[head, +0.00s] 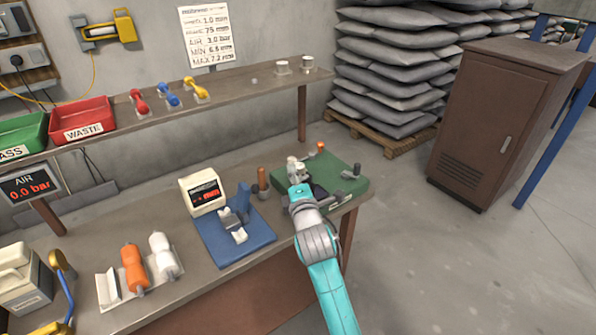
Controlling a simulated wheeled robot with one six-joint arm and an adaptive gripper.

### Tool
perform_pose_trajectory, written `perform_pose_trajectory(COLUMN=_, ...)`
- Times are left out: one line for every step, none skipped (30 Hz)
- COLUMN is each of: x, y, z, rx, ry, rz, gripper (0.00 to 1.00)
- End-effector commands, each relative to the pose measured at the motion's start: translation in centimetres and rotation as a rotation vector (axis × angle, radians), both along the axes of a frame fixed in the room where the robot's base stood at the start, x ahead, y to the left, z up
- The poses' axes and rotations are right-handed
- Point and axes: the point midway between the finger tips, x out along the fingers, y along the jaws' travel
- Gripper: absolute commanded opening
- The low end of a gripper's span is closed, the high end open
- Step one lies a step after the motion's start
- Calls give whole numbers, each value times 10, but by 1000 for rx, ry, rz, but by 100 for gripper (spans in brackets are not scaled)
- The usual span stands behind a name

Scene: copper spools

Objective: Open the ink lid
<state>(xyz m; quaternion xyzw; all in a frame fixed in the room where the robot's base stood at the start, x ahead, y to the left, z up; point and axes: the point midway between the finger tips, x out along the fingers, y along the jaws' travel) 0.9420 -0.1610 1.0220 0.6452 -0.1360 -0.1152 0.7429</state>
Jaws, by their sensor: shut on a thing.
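A green-based unit (353,186) sits at the right end of the workbench. It carries a pale grey upright part (296,170), an orange-topped part (319,149) at the back and a grey handle (351,171) at the right. My gripper (299,190) reaches over its left front side from the lower right and is shut on a small part there. The fingertips and the held part are largely hidden, so I cannot make out the ink lid for certain. A dark flat piece (319,194) shows just right of my gripper.
A blue-based fixture (231,238) with a white display box (203,194) and a brown-handled lever (263,182) stand left of my gripper. Orange (132,268) and white (163,254) spools lie farther left. A shelf (230,92) runs behind. A brown cabinet (490,125) stands right, beyond open floor.

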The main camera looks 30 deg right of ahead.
Motion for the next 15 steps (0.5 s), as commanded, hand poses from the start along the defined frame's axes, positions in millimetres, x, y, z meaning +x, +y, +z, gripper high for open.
perform_pose_trajectory(x=-1, y=1, z=-3, rx=-31, ry=5, rz=-4, gripper=0)
perform_pose_trajectory(x=-1, y=2, z=-4, rx=-45, ry=5, rz=-4, gripper=0)
perform_pose_trajectory(x=-1, y=3, z=-5, rx=-65, ry=3, rz=-4, gripper=0)
perform_pose_trajectory(x=-1, y=4, z=-5, rx=-80, ry=3, rz=-4, gripper=0)
perform_pose_trajectory(x=-1, y=5, z=-5, rx=-92, ry=3, rz=-4, gripper=0)
perform_pose_trajectory(x=-1, y=6, z=-6, rx=-106, ry=2, rz=-4, gripper=0)
perform_pose_trajectory(x=-2, y=7, z=-6, rx=-115, ry=0, rz=-4, gripper=0)
perform_pose_trajectory(x=-1, y=7, z=-6, rx=-124, ry=-1, rz=-3, gripper=0)
perform_pose_trajectory(x=-1, y=8, z=-6, rx=-134, ry=0, rz=-4, gripper=0)
perform_pose_trajectory(x=-2, y=8, z=-7, rx=-142, ry=-1, rz=-4, gripper=0)
perform_pose_trajectory(x=-2, y=9, z=-7, rx=-147, ry=-1, rz=-4, gripper=0)
perform_pose_trajectory(x=-1, y=9, z=-7, rx=-154, ry=-2, rz=-4, gripper=0)
perform_pose_trajectory(x=-2, y=9, z=-7, rx=-157, ry=-2, rz=-5, gripper=0)
perform_pose_trajectory(x=-2, y=9, z=-7, rx=-161, ry=-2, rz=-4, gripper=0)
perform_pose_trajectory(x=-2, y=10, z=-7, rx=-163, ry=-3, rz=-4, gripper=0)
